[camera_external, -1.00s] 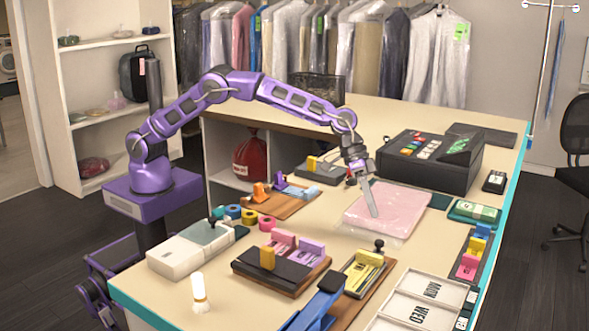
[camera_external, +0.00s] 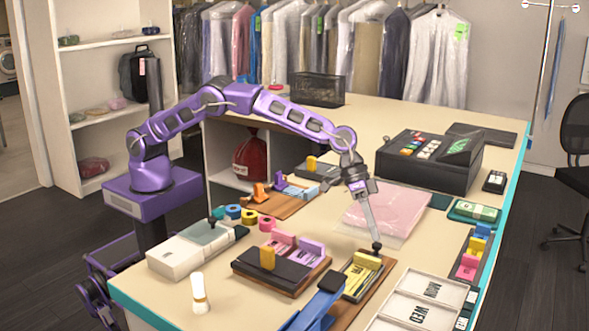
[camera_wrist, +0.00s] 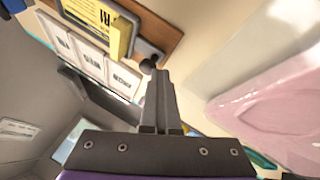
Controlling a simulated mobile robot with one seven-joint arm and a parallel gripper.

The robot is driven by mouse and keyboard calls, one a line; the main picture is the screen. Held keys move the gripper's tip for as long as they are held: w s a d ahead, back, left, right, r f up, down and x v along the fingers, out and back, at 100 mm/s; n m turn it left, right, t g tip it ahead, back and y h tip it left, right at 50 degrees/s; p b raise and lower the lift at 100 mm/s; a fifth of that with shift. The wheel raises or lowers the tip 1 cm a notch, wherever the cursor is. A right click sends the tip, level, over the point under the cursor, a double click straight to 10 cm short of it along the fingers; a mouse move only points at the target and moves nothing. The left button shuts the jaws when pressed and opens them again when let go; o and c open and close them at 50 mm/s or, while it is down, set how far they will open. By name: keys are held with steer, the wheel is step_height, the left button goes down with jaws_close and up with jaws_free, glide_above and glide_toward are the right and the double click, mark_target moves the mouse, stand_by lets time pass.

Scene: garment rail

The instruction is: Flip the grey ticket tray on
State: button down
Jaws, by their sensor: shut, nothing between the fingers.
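A grey ticket tray (camera_external: 352,291) with a yellow ticket and a yellow block lies on a brown board at the front of the counter. Its black ball knob (camera_external: 377,247) stands at its far end. In the wrist view the tray's grey end (camera_wrist: 150,51) and the knob (camera_wrist: 148,65) show just beyond my fingertips. My gripper (camera_external: 375,240) is shut and empty, pointing down at the knob. I cannot tell whether it touches the knob. In the wrist view my gripper (camera_wrist: 160,76) has its fingers together.
A dark tray (camera_external: 270,278) with pink, purple and yellow blocks stands left of it. A pink wrapped garment (camera_external: 385,215) lies behind. White day-labelled trays (camera_external: 415,300) are at right, and a blue-handled device (camera_external: 318,303) is in front.

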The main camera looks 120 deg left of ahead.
mark_target(367, 256)
steer(key=d, duration=0.6)
steer(key=shift+d, duration=0.1)
steer(key=a, duration=0.1)
steer(key=s+a+b, duration=0.1)
steer(key=a, duration=0.1)
steer(key=s+a+b, duration=0.1)
steer(key=shift+a+r, duration=0.2)
steer(key=shift+a, duration=0.05)
steer(key=v, duration=1)
steer(key=shift+d, duration=0.2)
steer(key=shift+w+r, duration=0.1)
